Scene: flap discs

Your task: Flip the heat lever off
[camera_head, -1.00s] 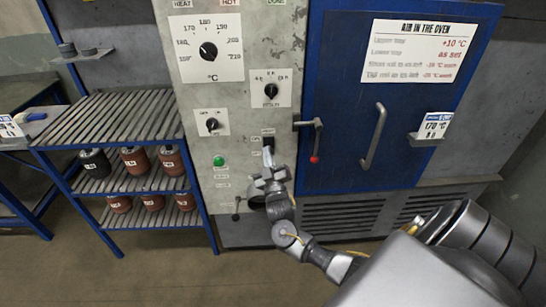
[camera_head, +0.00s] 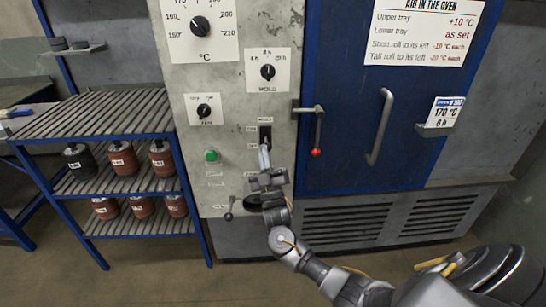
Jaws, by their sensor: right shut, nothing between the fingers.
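The heat lever (camera_head: 265,134) is a small dark switch on the grey control panel, with small labels above it and to its left. My right gripper (camera_head: 265,150) is shut and empty, pointing up the panel, with its fingertips at the lower part of the switch. The fingers cover that part, so I cannot tell the lever's exact position or whether they touch it. My left gripper is out of view.
A slatted rack (camera_head: 95,117) with several rolls stands at the left.

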